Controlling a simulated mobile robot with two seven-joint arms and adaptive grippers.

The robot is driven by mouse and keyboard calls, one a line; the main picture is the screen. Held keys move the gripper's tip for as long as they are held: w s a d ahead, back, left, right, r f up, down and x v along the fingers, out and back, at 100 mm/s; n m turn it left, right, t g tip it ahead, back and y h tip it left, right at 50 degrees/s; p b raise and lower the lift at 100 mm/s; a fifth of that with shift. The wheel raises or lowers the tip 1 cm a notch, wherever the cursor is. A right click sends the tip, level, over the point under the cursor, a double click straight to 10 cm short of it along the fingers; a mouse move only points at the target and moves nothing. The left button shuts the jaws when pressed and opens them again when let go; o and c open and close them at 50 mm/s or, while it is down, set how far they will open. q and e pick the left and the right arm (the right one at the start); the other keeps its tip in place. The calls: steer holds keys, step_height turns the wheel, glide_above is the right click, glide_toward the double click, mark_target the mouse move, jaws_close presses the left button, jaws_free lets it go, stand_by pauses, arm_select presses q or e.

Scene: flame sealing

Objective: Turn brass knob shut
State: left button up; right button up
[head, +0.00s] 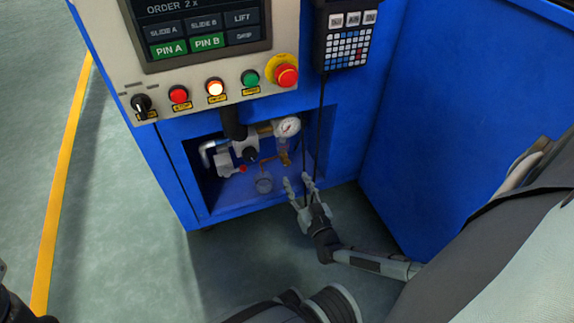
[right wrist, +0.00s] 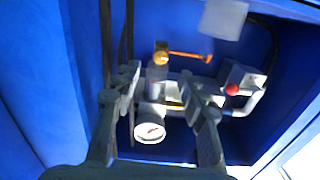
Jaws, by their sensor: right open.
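The brass knob (head: 285,158) is on the piping in the recess of the blue machine, below the round white gauge (head: 288,127). In the right wrist view the knob (right wrist: 160,57) shows as a small gold piece near the top centre, beside a brass tube (right wrist: 188,54). My right gripper (head: 298,181) is open and empty at the recess opening, just below and right of the knob. In the right wrist view its two fingers (right wrist: 160,73) stand apart, with the knob between and beyond the tips. Only a dark part of my left arm shows at the lower left.
The control panel with coloured buttons and a red emergency stop (head: 286,75) is above the recess. A keypad (head: 347,47) hangs at the right with dark cables running down near my fingers. A blue side panel (head: 430,110) stands to the right. The floor left is clear.

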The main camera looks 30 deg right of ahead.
mark_target(288, 164)
steer(key=b+x, duration=0.1)
steer(key=x, duration=0.5)
steer(key=shift+w+b, duration=0.25)
steer(key=shift+b, duration=0.15)
jaws_close()
